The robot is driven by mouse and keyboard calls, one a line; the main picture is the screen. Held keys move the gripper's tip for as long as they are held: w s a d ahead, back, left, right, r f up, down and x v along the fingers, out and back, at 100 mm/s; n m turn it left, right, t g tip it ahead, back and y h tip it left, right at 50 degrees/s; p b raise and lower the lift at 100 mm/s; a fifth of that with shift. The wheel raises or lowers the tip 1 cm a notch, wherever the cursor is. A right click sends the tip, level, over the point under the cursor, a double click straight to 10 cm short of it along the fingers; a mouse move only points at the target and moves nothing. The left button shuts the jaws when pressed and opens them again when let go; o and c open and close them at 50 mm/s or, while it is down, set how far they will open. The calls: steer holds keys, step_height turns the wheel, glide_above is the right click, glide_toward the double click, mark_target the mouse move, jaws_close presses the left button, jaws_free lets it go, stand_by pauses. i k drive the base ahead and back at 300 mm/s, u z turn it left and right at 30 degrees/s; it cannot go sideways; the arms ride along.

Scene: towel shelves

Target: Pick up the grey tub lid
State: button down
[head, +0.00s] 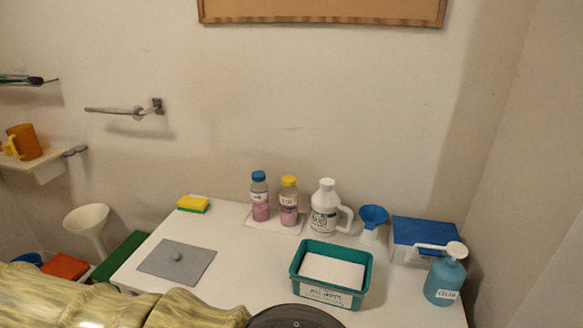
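The grey tub lid (200,264) is a flat, square grey sheet with a small round knob in its middle. It lies flat on the left part of the white table (235,285), near the table's left edge, with nothing on top of it. A teal tub (298,284), open at the top, stands to the right of the lid, apart from it. It has a white label on its front and white contents inside. My gripper's fingers are not in view, so I cannot see where they are relative to the lid.
A yellow-green sponge (193,204) lies behind the lid. Two bottles (260,197) (289,202), a white jug (325,208), a blue funnel (373,218), a blue-lidded box (424,236) and a blue pump bottle (444,277) line the back and right. A towel bar (120,111) sticks out at left.

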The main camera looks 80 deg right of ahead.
mark_target(181, 264)
steer(key=u, duration=0.55)
steer(key=i, duration=1.15)
steer(key=z, duration=4.45)
steer(key=i, duration=0.5)
steer(key=z, duration=0.2)
steer(key=k, duration=0.6)
steer(key=u, duration=0.65)
